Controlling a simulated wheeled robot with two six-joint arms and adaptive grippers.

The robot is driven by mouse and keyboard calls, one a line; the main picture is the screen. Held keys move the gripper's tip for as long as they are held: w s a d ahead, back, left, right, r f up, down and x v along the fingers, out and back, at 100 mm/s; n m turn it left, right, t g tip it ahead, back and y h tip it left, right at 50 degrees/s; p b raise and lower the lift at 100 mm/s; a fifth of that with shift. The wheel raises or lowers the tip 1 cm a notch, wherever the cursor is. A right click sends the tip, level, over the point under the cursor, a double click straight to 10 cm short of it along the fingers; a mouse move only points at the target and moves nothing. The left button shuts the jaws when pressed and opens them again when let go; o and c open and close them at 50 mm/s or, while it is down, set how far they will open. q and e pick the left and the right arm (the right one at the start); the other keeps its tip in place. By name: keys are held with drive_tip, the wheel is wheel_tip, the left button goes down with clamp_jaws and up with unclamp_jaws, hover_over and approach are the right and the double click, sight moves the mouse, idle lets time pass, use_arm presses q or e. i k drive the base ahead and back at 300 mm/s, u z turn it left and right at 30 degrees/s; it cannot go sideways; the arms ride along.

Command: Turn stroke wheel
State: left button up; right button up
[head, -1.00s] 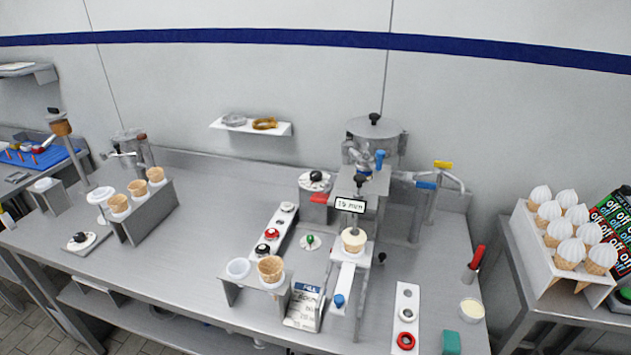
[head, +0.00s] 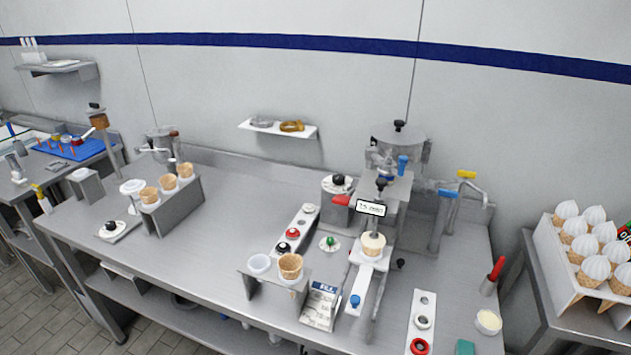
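Neither of my grippers shows in the head view. A filling machine with a grey hopper (head: 398,150) stands at the back right of the steel table. A small sign (head: 370,207) on its front seems to read 15 mm, though the text is small. A cone with a pale top (head: 373,243) stands under it on a white slide with a blue knob (head: 355,301). A round dial with a black knob (head: 338,182) sits on a grey block to the machine's left. I cannot tell for certain which part is the stroke wheel.
A grey stand (head: 248,284) at the front holds a white cup and an empty cone (head: 290,265). Another black-knobbed dial (head: 112,229) lies at the table's left end, beside a rack with several cones. A rack of topped cones (head: 552,270) stands at right. The table's middle left is clear.

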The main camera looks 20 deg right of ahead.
sight(338, 179)
drive_tip(key=k, duration=0.3)
drive_tip(key=u, duration=1.25)
drive_tip(key=i, duration=0.95)
drive_tip(key=z, duration=1.1)
drive_tip(key=i, duration=0.55)
drive_tip(key=z, duration=0.65)
